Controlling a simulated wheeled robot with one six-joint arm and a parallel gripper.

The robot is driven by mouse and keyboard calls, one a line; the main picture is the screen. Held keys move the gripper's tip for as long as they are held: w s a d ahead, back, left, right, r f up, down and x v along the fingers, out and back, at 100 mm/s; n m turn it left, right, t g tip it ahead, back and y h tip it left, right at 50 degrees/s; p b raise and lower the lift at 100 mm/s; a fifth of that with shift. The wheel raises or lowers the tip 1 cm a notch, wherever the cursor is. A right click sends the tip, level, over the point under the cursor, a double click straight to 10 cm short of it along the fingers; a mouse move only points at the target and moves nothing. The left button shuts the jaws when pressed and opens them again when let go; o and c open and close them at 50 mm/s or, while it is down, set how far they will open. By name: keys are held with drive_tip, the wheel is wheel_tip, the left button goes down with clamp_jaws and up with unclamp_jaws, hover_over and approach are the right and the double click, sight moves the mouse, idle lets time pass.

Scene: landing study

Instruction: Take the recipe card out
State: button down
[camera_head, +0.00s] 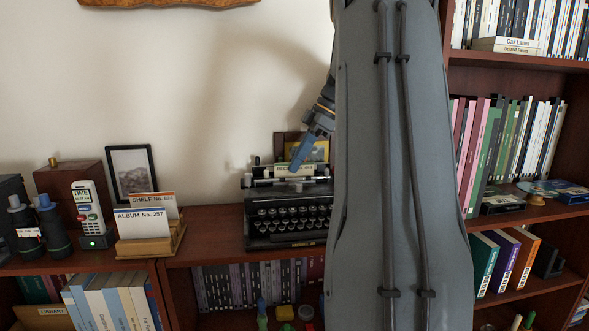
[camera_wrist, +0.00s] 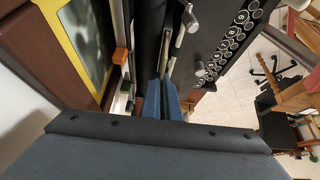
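The recipe card (camera_head: 308,170) is a pale card with a dark printed label. It stands at the top of the black typewriter (camera_head: 289,222), and its lower part is hidden in the machine. My gripper (camera_head: 295,168) points down at the card from above, and a blue finger overlaps the card in the head view. In the wrist view the two blue fingers of my gripper (camera_wrist: 163,85) are close together, with a thin gap at the typewriter's top. The card is seen nearly edge-on there, so I cannot tell whether they grip it.
A framed yellow picture (camera_head: 319,151) stands close behind the typewriter. To the left are a wooden card holder (camera_head: 172,243) with two labelled cards, a phone (camera_head: 88,210) and a black photo frame (camera_head: 131,172). Bookshelves fill the right. Bare shelf top lies left of the typewriter.

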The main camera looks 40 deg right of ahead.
drive_tip(key=shift+r, duration=0.25)
drive_tip(key=shift+r+p, duration=3.1)
drive_tip(key=shift+r, duration=0.95)
